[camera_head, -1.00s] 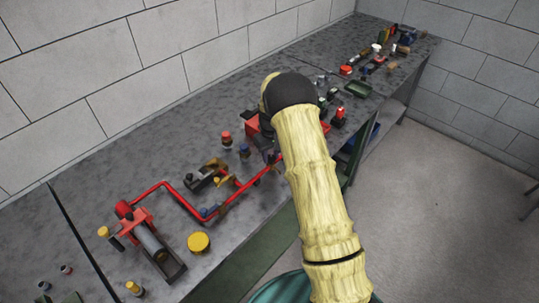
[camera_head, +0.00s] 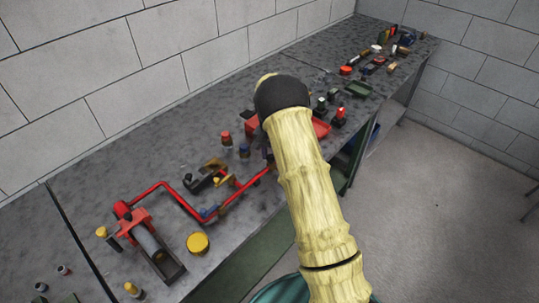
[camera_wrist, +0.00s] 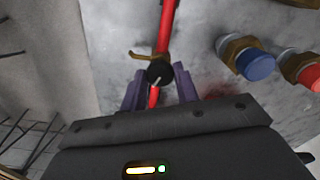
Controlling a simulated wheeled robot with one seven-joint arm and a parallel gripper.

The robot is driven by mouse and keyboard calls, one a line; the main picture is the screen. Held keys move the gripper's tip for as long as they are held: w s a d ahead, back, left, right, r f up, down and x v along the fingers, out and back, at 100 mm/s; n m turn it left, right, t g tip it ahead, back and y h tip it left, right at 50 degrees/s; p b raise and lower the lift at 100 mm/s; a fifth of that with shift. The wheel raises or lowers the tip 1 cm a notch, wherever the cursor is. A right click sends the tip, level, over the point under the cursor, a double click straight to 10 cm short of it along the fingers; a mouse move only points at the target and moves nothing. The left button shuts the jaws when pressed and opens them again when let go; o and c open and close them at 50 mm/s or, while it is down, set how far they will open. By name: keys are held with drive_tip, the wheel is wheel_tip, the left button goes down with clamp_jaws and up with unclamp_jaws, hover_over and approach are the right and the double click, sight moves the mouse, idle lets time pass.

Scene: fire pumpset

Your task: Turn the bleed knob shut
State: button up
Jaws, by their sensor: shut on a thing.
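The bleed knob (camera_wrist: 159,72) is a small black round knob with a pale pointer line. In the wrist view it sits on a red pipe (camera_wrist: 166,28), beside a brass-coloured piece. My gripper (camera_wrist: 158,84) has its purple fingers on either side of the knob and is shut on it. The contact faces are partly hidden. In the head view my own arm covers the knob and most of the gripper, above the right end of the red pipework (camera_head: 180,200).
Close by, in the wrist view, are a blue-capped fitting (camera_wrist: 257,66) and a red-capped fitting (camera_wrist: 308,74). Open floor lies to the right.

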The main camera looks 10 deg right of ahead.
drive_tip(key=m, duration=0.3)
drive_tip(key=shift+r+m, duration=0.1)
drive_tip(key=shift+m, duration=0.3)
drive_tip(key=m, duration=0.3)
drive_tip(key=shift+w+m+p, duration=0.1)
drive_tip(key=shift+m+p, duration=0.2)
drive_tip(key=m+p, duration=0.1)
drive_tip(key=m, duration=0.5)
drive_tip(key=o, duration=1)
drive_tip(key=shift+c, duration=0.2)
wheel_tip(320, 180, up, 17)
drive_tip(key=b, duration=0.2)
drive_tip(key=shift+r+b, duration=0.15)
drive_tip(key=shift+b, duration=0.25)
